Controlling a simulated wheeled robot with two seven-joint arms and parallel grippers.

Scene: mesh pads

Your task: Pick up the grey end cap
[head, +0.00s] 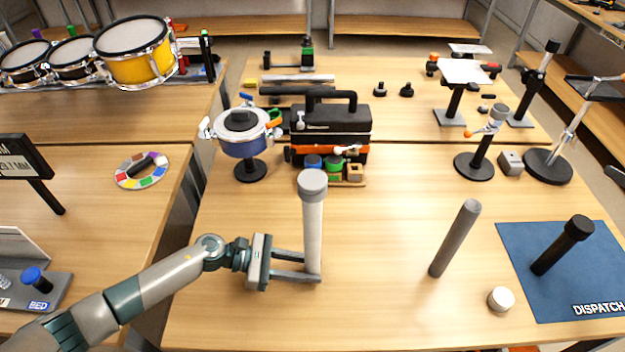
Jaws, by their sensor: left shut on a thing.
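A grey end cap (312,183) sits on top of an upright white tube (313,235) near the middle of the front table. My left gripper (313,268) comes in from the left and is shut on the white tube near its lower end, well below the cap. I cannot tell whether the tube's foot touches the table. A small off-white round cap (501,298) lies alone on the table at the right. My right gripper is not in view.
A grey rod (455,238) stands tilted right of the tube. A black capped tube (563,245) is on the blue dispatch mat (520,240). A black toolbox (335,118) and a blue pot-like device (242,145) stand behind. The table between tube and rod is clear.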

